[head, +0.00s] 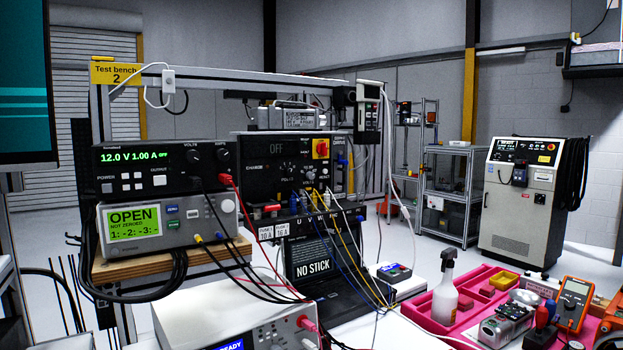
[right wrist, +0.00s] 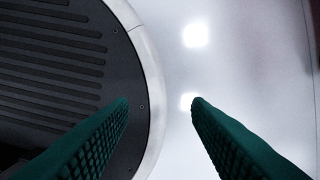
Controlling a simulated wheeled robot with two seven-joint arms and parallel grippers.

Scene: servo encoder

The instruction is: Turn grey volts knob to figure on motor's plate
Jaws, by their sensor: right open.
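The black power supply (head: 165,168) on the left of the bench shows 12.0 V, 1.00 A and OFF in green. Its VOLTS knob (head: 192,156) is a small dark knob right of the display, left of the AMPS knob (head: 222,154). The volts knob's grey colour and pointer are too small to make out. I cannot pick out a motor or a readable motor plate. My right gripper (right wrist: 160,102) is open and empty in the right wrist view, with green fingers spread above a pale glossy floor, away from the knob. My left gripper is not in view.
A grey meter reading OPEN (head: 168,221) sits under the power supply. Cables hang in front of the panels. A white instrument (head: 210,309) stands in front. A pink tray (head: 476,290) with a spray bottle (head: 445,292) and an orange multimeter (head: 573,297) are at right.

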